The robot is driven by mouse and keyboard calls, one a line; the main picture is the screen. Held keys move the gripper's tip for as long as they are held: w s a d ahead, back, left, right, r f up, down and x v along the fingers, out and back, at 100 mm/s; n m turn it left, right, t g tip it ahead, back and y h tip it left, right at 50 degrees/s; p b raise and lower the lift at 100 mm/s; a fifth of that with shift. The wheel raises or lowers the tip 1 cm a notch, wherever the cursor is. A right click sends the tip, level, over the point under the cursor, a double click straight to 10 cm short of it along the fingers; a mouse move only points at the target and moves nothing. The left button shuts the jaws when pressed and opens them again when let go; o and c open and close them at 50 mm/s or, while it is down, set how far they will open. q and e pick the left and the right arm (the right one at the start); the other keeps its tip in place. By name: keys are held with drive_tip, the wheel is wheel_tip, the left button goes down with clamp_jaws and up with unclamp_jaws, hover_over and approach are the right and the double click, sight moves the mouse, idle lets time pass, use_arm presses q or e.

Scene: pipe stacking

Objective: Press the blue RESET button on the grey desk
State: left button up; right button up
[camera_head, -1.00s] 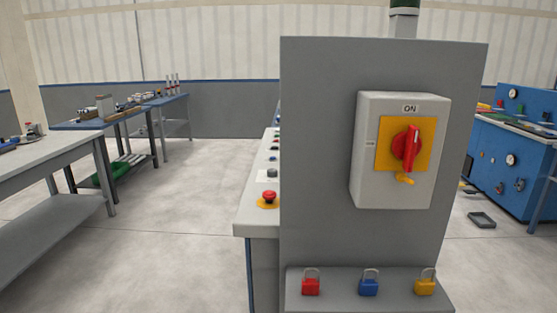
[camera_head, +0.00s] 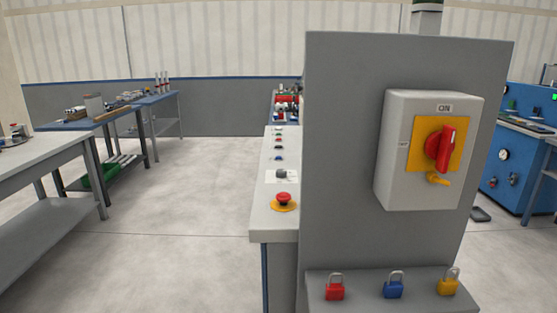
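The grey desk (camera_head: 262,219) shows as a narrow strip to the left of a tall grey panel, which hides its right part. A row of small buttons runs along its top, away from me. One small button (camera_head: 278,158) looks dark blue, but I cannot read any label. A red mushroom button (camera_head: 283,199) on a yellow disc is at the near end, with a dark knob (camera_head: 281,174) on a white plate behind it. Neither of my grippers is in view.
The tall grey panel (camera_head: 340,150) carries a switch box (camera_head: 386,150) with a red handle. A ledge below holds red, blue and yellow padlocks. Workbenches (camera_head: 45,150) stand at the left, a blue machine (camera_head: 510,165) at the right. The floor (camera_head: 185,215) left of the desk is clear.

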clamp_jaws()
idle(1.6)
